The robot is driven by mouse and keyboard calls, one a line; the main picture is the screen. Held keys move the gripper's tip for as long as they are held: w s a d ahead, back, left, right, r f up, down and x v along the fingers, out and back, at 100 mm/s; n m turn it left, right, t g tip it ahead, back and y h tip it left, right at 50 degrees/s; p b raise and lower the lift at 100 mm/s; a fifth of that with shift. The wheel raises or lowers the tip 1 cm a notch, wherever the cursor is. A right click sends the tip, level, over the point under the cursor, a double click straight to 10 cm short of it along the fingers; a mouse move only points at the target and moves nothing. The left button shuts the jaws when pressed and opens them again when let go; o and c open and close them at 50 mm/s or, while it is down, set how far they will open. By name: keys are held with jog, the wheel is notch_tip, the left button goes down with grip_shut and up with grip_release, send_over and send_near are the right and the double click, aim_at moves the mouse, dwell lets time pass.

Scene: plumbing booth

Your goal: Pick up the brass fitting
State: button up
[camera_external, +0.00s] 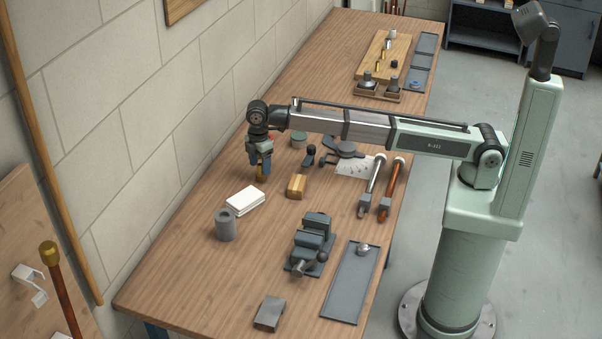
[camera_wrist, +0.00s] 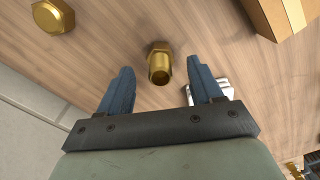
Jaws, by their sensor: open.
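The brass fitting (camera_wrist: 159,64) stands on the wooden workbench, with a hexagonal part and a hollow round end facing the wrist camera. My gripper (camera_wrist: 162,74) is open, with one blue finger to each side of the fitting in the wrist view and visible gaps between. In the external view, my gripper (camera_external: 260,162) points down over the bench near the wall, and a bit of brass (camera_external: 261,177) shows at its fingertips. A second brass hexagonal piece (camera_wrist: 52,16) lies at the upper left of the wrist view.
A wooden block (camera_external: 296,186), a white box (camera_external: 245,201) and a grey cylinder (camera_external: 226,224) stand near my gripper. A dark vise (camera_external: 310,245) and a grey tray (camera_external: 351,285) are toward the front. The block wall (camera_external: 205,100) runs close along the bench's left side.

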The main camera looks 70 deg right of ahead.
aim_at(260, 164)
notch_tip(260, 164, down, 3)
jog(key=shift+f, duration=0.15)
jog(key=c, duration=1.2)
